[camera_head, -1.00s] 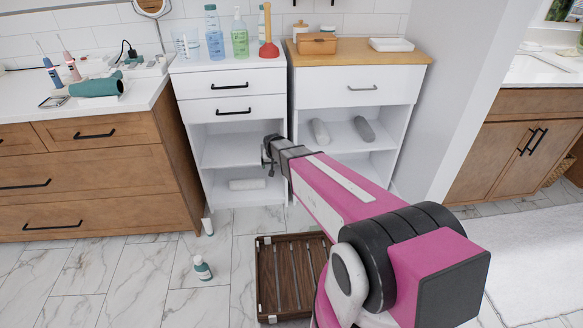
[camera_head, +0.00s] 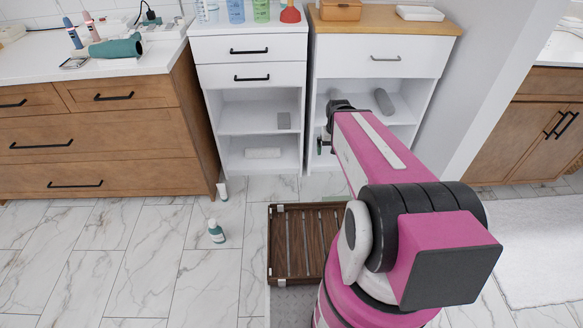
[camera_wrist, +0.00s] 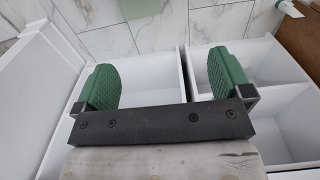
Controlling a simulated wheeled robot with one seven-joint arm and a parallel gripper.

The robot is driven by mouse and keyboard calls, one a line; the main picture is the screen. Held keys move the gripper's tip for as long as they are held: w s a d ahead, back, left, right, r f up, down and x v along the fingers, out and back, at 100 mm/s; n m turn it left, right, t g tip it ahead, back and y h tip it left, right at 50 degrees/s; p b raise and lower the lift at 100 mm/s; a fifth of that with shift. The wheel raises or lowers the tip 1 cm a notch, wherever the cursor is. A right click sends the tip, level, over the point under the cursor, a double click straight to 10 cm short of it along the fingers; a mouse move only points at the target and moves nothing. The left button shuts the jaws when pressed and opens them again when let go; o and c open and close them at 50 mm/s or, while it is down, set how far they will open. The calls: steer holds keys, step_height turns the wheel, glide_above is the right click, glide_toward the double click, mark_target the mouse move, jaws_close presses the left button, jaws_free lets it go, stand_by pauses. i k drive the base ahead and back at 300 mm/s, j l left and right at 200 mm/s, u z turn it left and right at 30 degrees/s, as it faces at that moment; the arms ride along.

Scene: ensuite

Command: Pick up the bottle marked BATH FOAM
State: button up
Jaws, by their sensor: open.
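No label can be read, so I cannot tell which bottle is marked BATH FOAM. A small dark teal bottle with a white label (camera_head: 216,231) stands on the floor tiles left of the wooden slatted rack. A white tube (camera_head: 222,191) stands by the wooden cabinet's corner. A blue bottle (camera_head: 236,11) and a green bottle (camera_head: 261,11) are on the white cabinet, their tops cut off. My gripper (camera_head: 324,143) is in front of the shelf units, apart from all the bottles. In the wrist view its green-padded fingers (camera_wrist: 163,82) are spread with nothing between them.
A wooden slatted rack (camera_head: 293,240) lies on the floor beside my base. The white shelf unit (camera_head: 252,78) holds a rolled towel (camera_head: 262,153) low down. The wooden drawer cabinet (camera_head: 100,135) is at the left. The floor at the front left is clear.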

mark_target(216, 232)
steer(key=k+u, duration=0.1)
steer(key=u, duration=0.7)
steer(key=i+u, duration=0.1)
steer(key=u, duration=0.8)
steer(key=j+z, duration=0.1)
steer(key=j, duration=0.35)
steer(key=k+j+z, duration=0.1)
steer(key=j, duration=0.35)
steer(key=k+j+z, duration=0.15)
steer(key=j, duration=0.3)
steer(key=j+z, duration=0.1)
steer(key=j, duration=0.3)
steer(key=k+j+z, duration=0.1)
steer(key=j, duration=0.35)
steer(key=k, duration=0.05)
